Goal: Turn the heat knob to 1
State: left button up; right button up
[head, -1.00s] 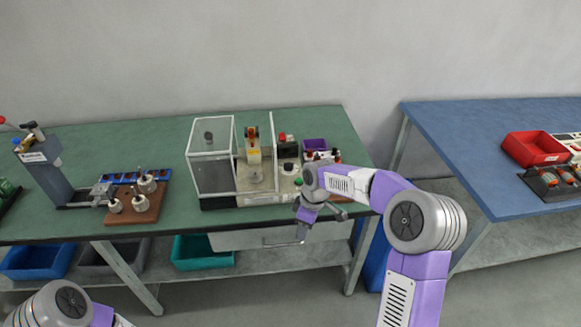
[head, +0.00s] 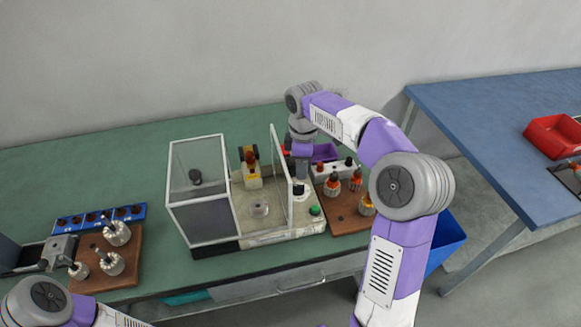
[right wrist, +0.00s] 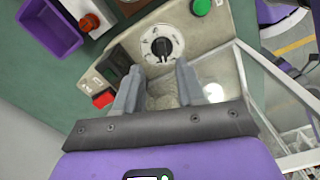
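The heat knob (right wrist: 161,46) is black on a round white dial with dark marks, near the top middle of the right wrist view. The dial's numbers are too small to read. In the head view the knob (head: 298,189) sits on the beige machine base beside the clear guard. My right gripper (right wrist: 157,76) is open and empty, its two fingers apart and pointing toward the dial, with no visible contact. In the head view this gripper (head: 301,171) hangs above the knob. Only my left arm shows at lower left; its gripper is out of frame.
A green button (head: 315,210) is near the knob, and a red switch (right wrist: 103,99) is beside the panel. The clear guard box (head: 198,185) stands left. A purple bin (head: 325,152) and a wooden block with several orange-topped parts (head: 345,214) are right.

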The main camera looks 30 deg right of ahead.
aim_at(302, 186)
notch_tip(302, 186, down, 8)
jog(key=b, duration=0.3)
jog(key=shift+s+r, duration=0.15)
jog(key=shift+r, duration=0.05)
jog(key=shift+c, duration=0.3)
grip_shut()
